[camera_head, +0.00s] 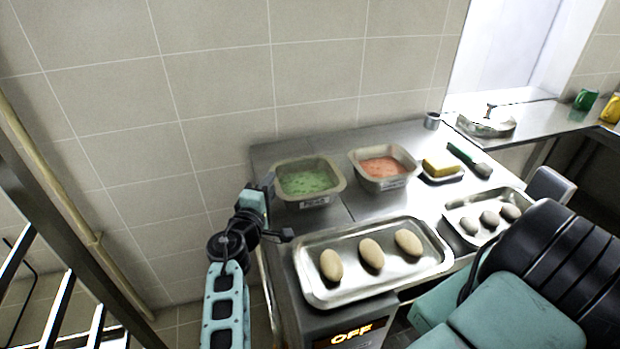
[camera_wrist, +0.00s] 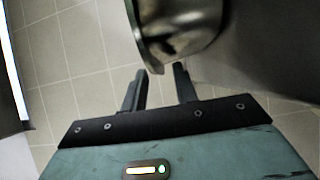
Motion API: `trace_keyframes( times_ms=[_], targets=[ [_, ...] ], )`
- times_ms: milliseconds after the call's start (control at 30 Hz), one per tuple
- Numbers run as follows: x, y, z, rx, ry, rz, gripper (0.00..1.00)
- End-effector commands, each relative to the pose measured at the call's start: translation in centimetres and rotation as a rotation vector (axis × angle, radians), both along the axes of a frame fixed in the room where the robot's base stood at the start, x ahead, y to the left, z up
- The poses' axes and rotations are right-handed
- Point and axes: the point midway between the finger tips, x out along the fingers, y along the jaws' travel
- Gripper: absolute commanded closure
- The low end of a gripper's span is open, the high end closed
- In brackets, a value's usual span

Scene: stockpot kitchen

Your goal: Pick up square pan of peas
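The square pan of peas (camera_head: 309,201) sits upright on the steel counter by the tiled wall, with green peas inside and a label on its front. My gripper (camera_head: 277,209) is at the counter's left end, just left of and in front of the pan. Its two fingers are apart and hold nothing. In the wrist view my gripper (camera_wrist: 160,70) shows a clear gap between its fingers. A curved metal rim (camera_wrist: 147,52) is just ahead of the fingertips there; I cannot tell for sure if it is the pan's.
A pan of pink food (camera_head: 386,183) stands to the right. A tray with three oval loaves (camera_head: 330,297) lies in front. A butter dish (camera_head: 441,177), a brush (camera_head: 470,160) and a smaller tray (camera_head: 459,212) are further right. Bare counter lies between the pans.

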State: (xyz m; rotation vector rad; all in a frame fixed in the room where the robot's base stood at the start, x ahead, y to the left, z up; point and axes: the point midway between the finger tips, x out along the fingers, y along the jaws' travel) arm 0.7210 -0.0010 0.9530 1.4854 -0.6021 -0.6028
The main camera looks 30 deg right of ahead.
Motion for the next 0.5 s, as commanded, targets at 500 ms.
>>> trace_keyframes(
  times_ms=[500],
  targets=[
    [0.02, -0.04, -0.05, 0.000, 0.000, 0.000, 1.00]
  ],
)
